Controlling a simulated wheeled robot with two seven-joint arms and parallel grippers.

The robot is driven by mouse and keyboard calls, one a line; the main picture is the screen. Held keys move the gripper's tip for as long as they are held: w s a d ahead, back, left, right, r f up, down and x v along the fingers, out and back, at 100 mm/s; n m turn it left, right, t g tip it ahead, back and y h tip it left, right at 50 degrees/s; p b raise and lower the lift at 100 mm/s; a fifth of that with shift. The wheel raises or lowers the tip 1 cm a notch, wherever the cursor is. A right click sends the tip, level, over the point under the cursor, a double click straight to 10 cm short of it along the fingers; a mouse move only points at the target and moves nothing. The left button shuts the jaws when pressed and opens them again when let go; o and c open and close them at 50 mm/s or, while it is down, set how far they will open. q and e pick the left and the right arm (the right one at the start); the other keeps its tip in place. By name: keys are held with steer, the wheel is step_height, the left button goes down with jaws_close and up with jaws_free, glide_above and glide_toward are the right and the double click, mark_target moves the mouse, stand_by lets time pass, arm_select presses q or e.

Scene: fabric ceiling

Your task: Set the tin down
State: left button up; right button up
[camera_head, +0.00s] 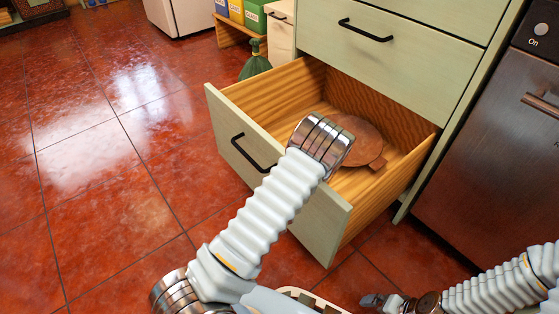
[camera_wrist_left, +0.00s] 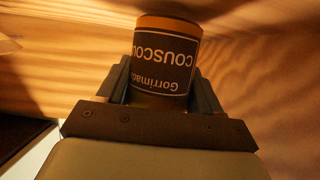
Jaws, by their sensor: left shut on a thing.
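The tin (camera_wrist_left: 165,60) is a can with an orange rim and a dark brown label reading "COUSCOUS", upside down in the left wrist view. My left gripper (camera_wrist_left: 164,85) is shut on it, with one finger on each side. Pale wood grain surrounds the tin there. In the head view my left arm reaches into the open drawer (camera_head: 240,152), and its wrist hides the fingers and the tin. I cannot tell whether the tin touches the drawer floor. My right gripper (camera_head: 376,299) is low at the bottom right, outside the drawer; its jaw opening is unclear.
A brown round shape (camera_head: 362,140) shows beyond my left wrist; I cannot tell what it is. The drawer's wooden side walls and green front stand around the arm. A closed drawer (camera_head: 390,50) is above. A dark appliance (camera_head: 490,150) stands right. Red tiled floor is clear left.

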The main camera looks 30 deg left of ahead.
arm_select(q)
steer(key=shift+f, duration=0.35)
steer(key=o, duration=1.2)
steer(key=shift+d+r, duration=0.2)
steer(key=shift+r, duration=0.05)
steer(key=p+v, duration=0.1)
steer(key=v, duration=0.5)
steer(key=shift+a+p, duration=0.1)
steer(key=shift+p, duration=0.2)
steer(key=shift+s+d+r, duration=0.1)
steer(key=shift+s+d, duration=0.25)
steer(key=shift+d, duration=0.15)
